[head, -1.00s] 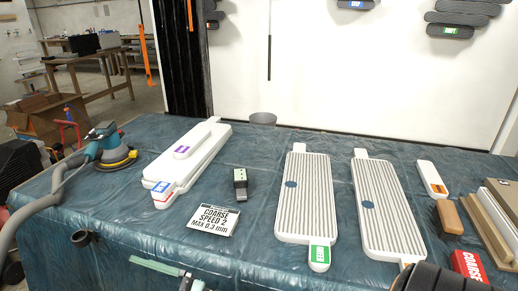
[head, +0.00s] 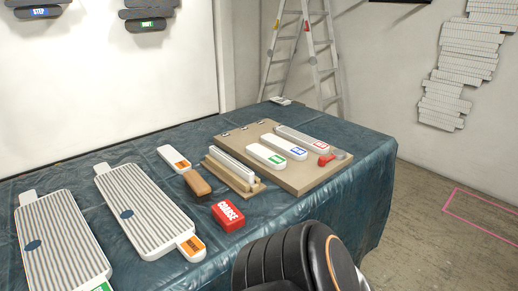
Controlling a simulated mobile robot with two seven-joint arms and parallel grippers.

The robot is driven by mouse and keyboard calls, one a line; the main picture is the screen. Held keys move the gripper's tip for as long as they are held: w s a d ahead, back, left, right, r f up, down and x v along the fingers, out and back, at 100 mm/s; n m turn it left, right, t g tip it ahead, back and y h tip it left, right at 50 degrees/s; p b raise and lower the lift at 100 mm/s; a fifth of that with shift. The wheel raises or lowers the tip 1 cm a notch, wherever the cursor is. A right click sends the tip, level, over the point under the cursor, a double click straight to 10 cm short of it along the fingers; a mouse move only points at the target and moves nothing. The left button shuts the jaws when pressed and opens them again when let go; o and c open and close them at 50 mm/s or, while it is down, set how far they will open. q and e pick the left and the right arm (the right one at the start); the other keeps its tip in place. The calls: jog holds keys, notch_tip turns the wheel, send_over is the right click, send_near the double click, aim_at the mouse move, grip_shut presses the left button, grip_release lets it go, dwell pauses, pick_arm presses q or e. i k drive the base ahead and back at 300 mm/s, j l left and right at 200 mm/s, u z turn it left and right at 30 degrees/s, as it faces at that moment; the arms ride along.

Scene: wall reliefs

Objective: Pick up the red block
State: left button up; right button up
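The red block (head: 228,215) lies on the blue sheet covering the table, near the front edge, with white lettering that reads "COARSE" on it. It stands apart from the things around it, just in front of a brown block (head: 197,183). A dark rounded part of my own arm fills the bottom middle of the view, a little right of and nearer than the red block. Neither gripper's fingers show in the head view.
Two white ribbed panels (head: 150,213) lie to the left. A white piece with an orange label (head: 174,158) lies behind the brown block. A wooden board (head: 301,173) with several labelled pieces is at right. A ladder (head: 303,50) stands behind the table. Bare sheet surrounds the red block.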

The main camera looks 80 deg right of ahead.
aim_at(228, 216)
jog(key=z, duration=2.25)
